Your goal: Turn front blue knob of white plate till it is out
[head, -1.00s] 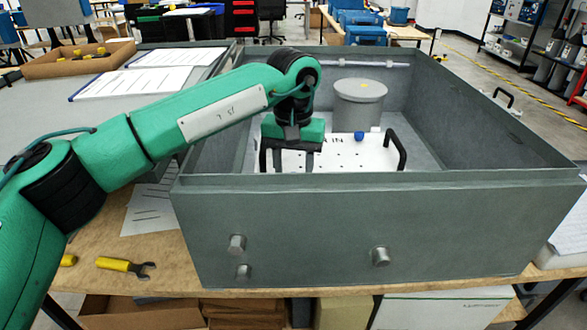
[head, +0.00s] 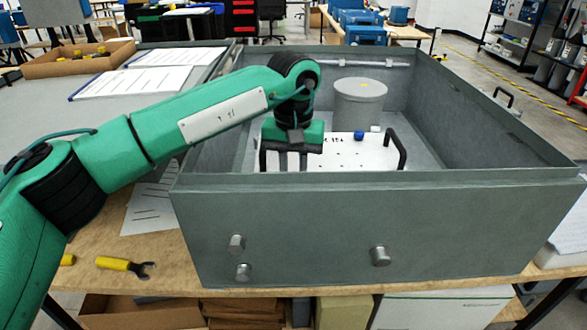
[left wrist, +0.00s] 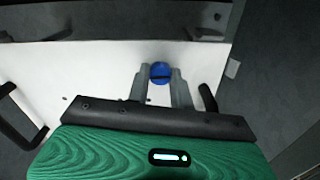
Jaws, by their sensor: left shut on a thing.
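The white plate (head: 355,156) lies inside the grey box, with a black handle (head: 398,149) at its right end. A blue knob (left wrist: 160,70) sits on the plate between my left gripper's fingertips in the left wrist view. My left gripper (left wrist: 160,82) is shut on it, reaching down from above. In the head view the left gripper (head: 292,160) is over the plate's left part; its fingertips and the held knob are hidden behind the box's front wall. Another blue knob (head: 359,136) shows at the plate's far edge. My right gripper is not in view.
The grey box (head: 350,225) has high walls around the plate. A grey round canister (head: 360,105) stands behind the plate, with a small blue-and-white thing (head: 374,129) near its base. A yellow-handled wrench (head: 122,265) lies on the table at front left.

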